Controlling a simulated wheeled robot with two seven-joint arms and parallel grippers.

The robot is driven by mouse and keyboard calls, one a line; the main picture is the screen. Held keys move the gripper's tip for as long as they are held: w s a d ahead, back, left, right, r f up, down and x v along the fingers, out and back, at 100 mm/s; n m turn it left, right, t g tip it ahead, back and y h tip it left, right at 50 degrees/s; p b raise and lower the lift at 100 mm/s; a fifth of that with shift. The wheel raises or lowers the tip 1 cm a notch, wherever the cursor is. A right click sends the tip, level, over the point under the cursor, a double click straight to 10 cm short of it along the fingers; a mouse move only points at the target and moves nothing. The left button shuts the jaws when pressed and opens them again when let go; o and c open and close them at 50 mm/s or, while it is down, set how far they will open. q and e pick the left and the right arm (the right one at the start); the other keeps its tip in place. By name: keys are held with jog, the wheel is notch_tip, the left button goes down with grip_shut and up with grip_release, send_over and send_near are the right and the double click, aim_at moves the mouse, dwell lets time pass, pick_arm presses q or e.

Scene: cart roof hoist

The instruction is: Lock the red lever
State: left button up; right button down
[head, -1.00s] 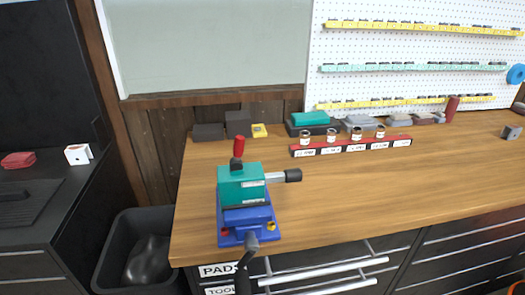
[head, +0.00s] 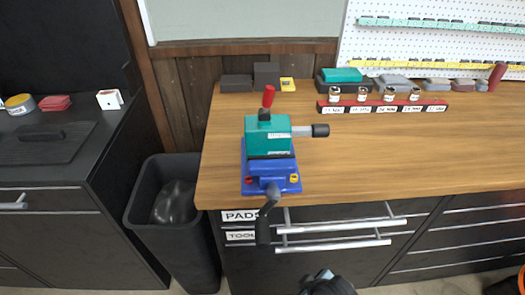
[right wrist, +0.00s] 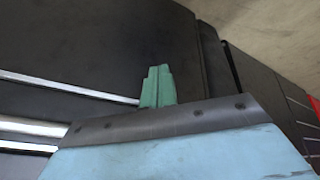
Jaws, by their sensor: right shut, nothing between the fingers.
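The red lever (head: 268,96) stands up from a black pivot on top of a teal and blue vise (head: 270,152), leaning slightly right in the head view. The vise sits at the front left of the wooden bench, with a grey bar and black end out to its right and a dark crank (head: 267,214) hanging at its front. My right gripper shows in the right wrist view, its green fingertips (right wrist: 157,88) together and empty, in front of dark drawer fronts. A piece of what seems my right arm shows at the bottom of the head view. My left gripper is not in view.
The wooden bench (head: 400,160) is clear right of the vise. A red rack (head: 382,107) with several small jars stands behind. Drawers with silver handles (head: 340,227) are below the bench front. A dark bin (head: 172,212) stands left, beside a black cabinet.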

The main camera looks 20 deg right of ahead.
jog(key=w+r+n+t, duration=0.1)
jog(key=w+r+t, duration=0.2)
jog(key=r, duration=1.7)
jog(key=n+t+y, duration=0.4)
jog(key=n+t, duration=0.7)
jog(key=n, duration=0.3)
send_near(268, 103)
jog(key=a, duration=0.1)
jog(key=a+r, duration=0.1)
jog(key=a, duration=0.1)
jog(key=a+r, duration=0.1)
jog(key=a, duration=0.1)
jog(key=shift+s+a, duration=0.2)
jog(key=shift+s, duration=0.2)
jog(key=w, duration=0.3)
jog(key=w+p, duration=0.1)
jog(key=w, duration=0.2)
jog(key=w+d, duration=0.1)
jog(key=w, duration=0.2)
jog(key=shift+w, duration=0.15)
jog(key=shift+d, duration=0.25)
jog(key=shift+m, duration=0.3)
